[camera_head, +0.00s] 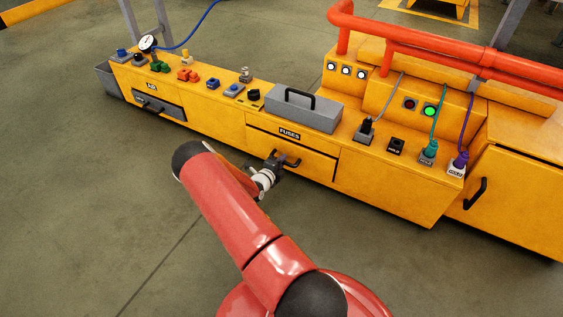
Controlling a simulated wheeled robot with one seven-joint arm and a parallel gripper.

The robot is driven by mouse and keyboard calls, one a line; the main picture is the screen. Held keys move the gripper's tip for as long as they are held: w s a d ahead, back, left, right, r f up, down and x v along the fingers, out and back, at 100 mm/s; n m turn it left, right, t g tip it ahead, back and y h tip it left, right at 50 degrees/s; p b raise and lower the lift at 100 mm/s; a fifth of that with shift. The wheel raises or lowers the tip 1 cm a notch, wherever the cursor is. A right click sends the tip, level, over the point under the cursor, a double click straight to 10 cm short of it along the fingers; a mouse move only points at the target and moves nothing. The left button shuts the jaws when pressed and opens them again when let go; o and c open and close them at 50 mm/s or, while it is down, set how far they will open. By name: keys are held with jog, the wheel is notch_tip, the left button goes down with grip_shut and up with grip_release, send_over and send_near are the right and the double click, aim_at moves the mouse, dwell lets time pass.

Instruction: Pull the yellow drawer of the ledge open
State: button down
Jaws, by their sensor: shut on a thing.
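The yellow drawer (316,163) is in the front of the yellow ledge (372,187), under a black label reading FUSES (289,134). It looks flush with the ledge front or nearly so; a dark gap runs along its top edge. Its dark bar handle (293,162) sits at the middle of the drawer front. My gripper (281,162) is at the handle, shut on it. The fingertips are small and partly hidden by the wrist and my red arm, which reaches up from the bottom of the picture.
A grey box with a black handle (303,109) stands on top, among several small switches and plugs. A yellow cabinet door (513,200) is at the right. The floor (90,200) before the ledge is clear.

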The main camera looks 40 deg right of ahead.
jog(key=f+p+v, duration=0.2)
jog(key=p+v, duration=0.1)
jog(key=v, duration=1)
jog(key=shift+s+a+f, duration=0.2)
jog(key=shift+a+f, duration=0.1)
jog(key=shift+f, duration=0.15)
jog(key=c, duration=1.5)
grip_release()
jog(key=p+v, duration=0.1)
jog(key=v, duration=0.6)
jog(key=shift+s+a+r, duration=0.1)
jog(key=shift+s+a, duration=0.05)
jog(key=shift+a, duration=0.2)
